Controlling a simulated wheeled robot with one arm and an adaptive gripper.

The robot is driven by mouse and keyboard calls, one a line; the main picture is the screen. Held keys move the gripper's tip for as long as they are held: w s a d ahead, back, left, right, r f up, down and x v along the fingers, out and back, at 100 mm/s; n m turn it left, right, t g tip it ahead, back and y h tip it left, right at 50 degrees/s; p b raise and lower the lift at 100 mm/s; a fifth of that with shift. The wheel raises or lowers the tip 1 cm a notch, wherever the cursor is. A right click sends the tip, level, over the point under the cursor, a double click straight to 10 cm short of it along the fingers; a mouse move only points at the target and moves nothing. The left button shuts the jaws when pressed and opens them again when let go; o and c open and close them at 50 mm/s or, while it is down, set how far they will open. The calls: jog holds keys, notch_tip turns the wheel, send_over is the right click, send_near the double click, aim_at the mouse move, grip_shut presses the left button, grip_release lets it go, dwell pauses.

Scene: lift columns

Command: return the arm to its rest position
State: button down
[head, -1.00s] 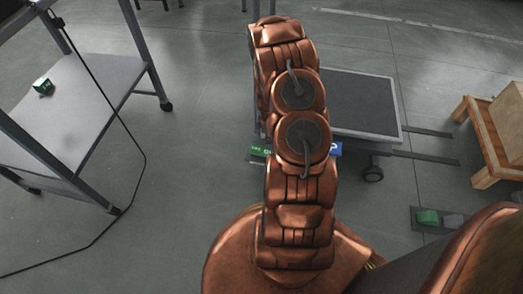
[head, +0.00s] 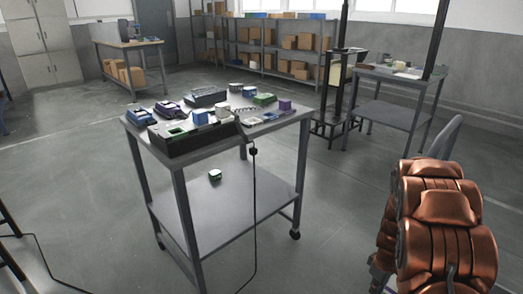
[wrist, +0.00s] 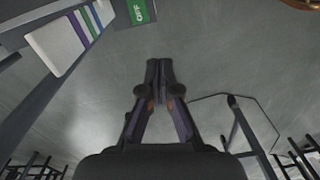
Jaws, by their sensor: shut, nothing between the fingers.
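My copper arm (head: 440,220) stands at the right edge of the head view, folded so that only its upper links show clearly. My gripper (wrist: 159,78) is in the middle of the wrist view. Its two dark fingers meet at the tips with nothing between them, and bare grey floor lies behind them. The gripper is not clearly seen in the head view.
A grey workbench (head: 215,150) carries a long dark device (head: 190,136) and several small coloured parts. A small cube (head: 215,175) sits on its lower shelf (head: 240,205). A black cable (head: 254,200) hangs in front. The floor between bench and arm is clear.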

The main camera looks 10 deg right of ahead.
jog(key=s+a+r+m+p, duration=0.1)
jog(key=s+a+r+p, duration=0.3)
jog(key=r, duration=0.7)
jog(key=s+a+r+m+p, duration=0.1)
jog(key=a+r+p, duration=0.5)
jog(key=r, duration=0.5)
jog(key=s+a+r+m+p, duration=0.1)
jog(key=s+a+r+p, duration=0.2)
jog(key=a+r, duration=0.55)
jog(key=s+a+r+m+p, duration=0.1)
jog(key=s+a+r+p, duration=0.2)
jog(key=s+r+p, duration=0.3)
jog(key=s+a+r+m+g+p, duration=0.1)
jog(key=s+a+r+p, duration=0.2)
jog(key=s+r+p, duration=0.3)
jog(key=s+r, duration=0.5)
jog(key=r, duration=0.5)
jog(key=shift+s+a+r, duration=0.2)
jog(key=shift+s+r, duration=0.05)
jog(key=shift+s, duration=0.1)
